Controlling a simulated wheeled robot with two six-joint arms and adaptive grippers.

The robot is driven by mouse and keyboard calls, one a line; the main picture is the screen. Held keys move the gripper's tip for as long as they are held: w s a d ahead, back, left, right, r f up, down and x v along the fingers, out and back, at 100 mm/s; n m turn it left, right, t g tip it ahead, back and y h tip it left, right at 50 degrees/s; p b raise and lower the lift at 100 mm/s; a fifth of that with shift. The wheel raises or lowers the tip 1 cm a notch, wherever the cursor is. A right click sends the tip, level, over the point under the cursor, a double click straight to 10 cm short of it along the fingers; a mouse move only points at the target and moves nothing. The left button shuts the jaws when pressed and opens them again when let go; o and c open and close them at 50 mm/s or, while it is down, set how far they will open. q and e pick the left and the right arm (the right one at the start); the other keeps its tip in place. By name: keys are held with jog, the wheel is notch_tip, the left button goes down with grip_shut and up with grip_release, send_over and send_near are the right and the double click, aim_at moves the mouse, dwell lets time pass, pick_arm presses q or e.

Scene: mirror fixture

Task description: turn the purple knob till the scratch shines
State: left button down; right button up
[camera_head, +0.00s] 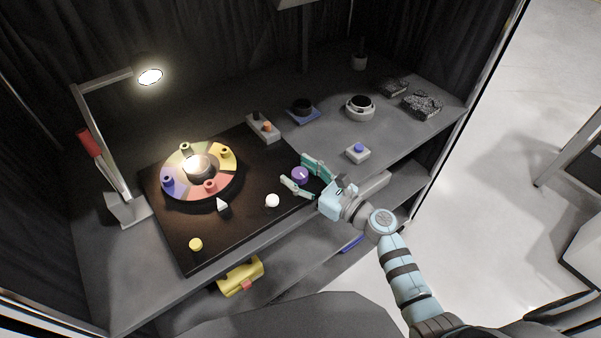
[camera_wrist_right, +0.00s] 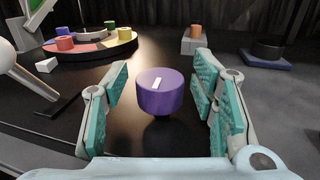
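The purple knob (camera_head: 299,175) stands on the right part of a dark board, with a white mark on its top. In the right wrist view the knob (camera_wrist_right: 160,92) is between the two green-padded fingers of my right gripper (camera_wrist_right: 158,110), with a visible gap on each side. My right gripper (camera_head: 308,178) is open around the knob. A round disc (camera_head: 238,182) with coloured sectors and small coloured pegs sits on the board's left, a bright spot lit at its middle. I cannot make out a scratch. My left gripper is not in view.
A lamp (camera_head: 150,76) on a stand shines over the disc. A white ball (camera_head: 272,200), a yellow knob (camera_head: 195,244) and a white pointer (camera_head: 223,205) are on the board. A blue-button box (camera_head: 358,152) stands to the right. A yellow object (camera_head: 240,275) lies on the lower shelf.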

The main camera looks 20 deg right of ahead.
jog(key=c, duration=1.1)
jog(key=n+g+y+b, duration=0.2)
jog(key=shift+d+f+y+b, duration=0.1)
jog(key=shift+f+y+b, duration=0.1)
jog(key=shift+y+b, duration=0.1)
jog(key=n+g+y+b, duration=0.1)
jog(key=n+g+b, duration=0.1)
jog(key=g+b, duration=0.1)
jog(key=n+g+y+b, duration=0.2)
jog(key=n+g+b, duration=0.1)
jog(key=g+b, duration=0.1)
jog(key=n+g+y+b, duration=0.2)
jog(key=g+b, duration=0.2)
jog(key=b, duration=0.1)
jog(key=shift+n, duration=0.4)
jog(key=shift+r+n+g+b, duration=0.1)
jog(key=shift+n+g+b, duration=0.2)
jog(key=shift+g+b, duration=0.15)
